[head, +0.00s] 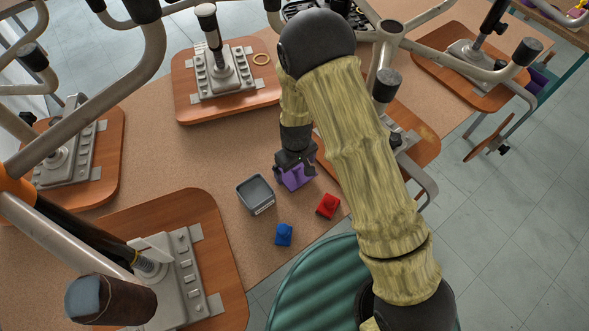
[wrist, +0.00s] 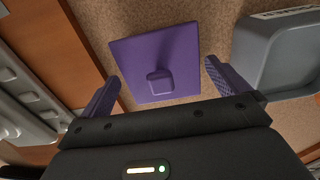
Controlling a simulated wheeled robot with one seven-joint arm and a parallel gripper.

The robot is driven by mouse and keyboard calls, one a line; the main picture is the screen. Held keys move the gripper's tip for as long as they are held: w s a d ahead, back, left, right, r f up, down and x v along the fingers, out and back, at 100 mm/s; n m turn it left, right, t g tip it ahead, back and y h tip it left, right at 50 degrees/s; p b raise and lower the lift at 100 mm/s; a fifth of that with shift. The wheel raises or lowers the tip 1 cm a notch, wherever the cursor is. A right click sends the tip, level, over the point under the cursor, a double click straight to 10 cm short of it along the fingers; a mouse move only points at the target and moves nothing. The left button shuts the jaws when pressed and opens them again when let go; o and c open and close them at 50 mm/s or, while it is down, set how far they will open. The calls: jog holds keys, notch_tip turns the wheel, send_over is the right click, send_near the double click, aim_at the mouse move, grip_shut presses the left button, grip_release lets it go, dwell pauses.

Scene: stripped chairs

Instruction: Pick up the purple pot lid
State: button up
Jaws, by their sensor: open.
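The purple pot lid is a flat square plate with a small raised knob in the middle, and it lies on the brown tabletop in the wrist view (wrist: 155,50). My gripper (wrist: 162,76) is open and empty, with its two purple fingers apart on either side of the lid's near part. The knob sits between the fingers, slightly ahead of the gripper body. In the head view my gripper (head: 296,180) points down at the table; there I cannot clearly separate the lid from the purple fingers.
A grey open bin (head: 256,194) stands close left of my gripper in the head view. A red lid (head: 328,206) and a blue lid (head: 283,235) lie near the table edge. Upturned chairs on wooden seats crowd the table, one seat (head: 183,95) behind the gripper.

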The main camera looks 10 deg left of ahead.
aim_at(296, 168)
jog(key=shift+f, duration=0.55)
jog(key=shift+c, duration=0.2)
jog(key=c, duration=0.6)
jog(key=shift+w+r, duration=0.1)
jog(key=shift+r, duration=0.1)
notch_tip(296, 168, up, 9)
jog(key=shift+f+b, duration=0.1)
jog(key=shift+b, duration=0.5)
jog(key=shift+r, duration=0.45)
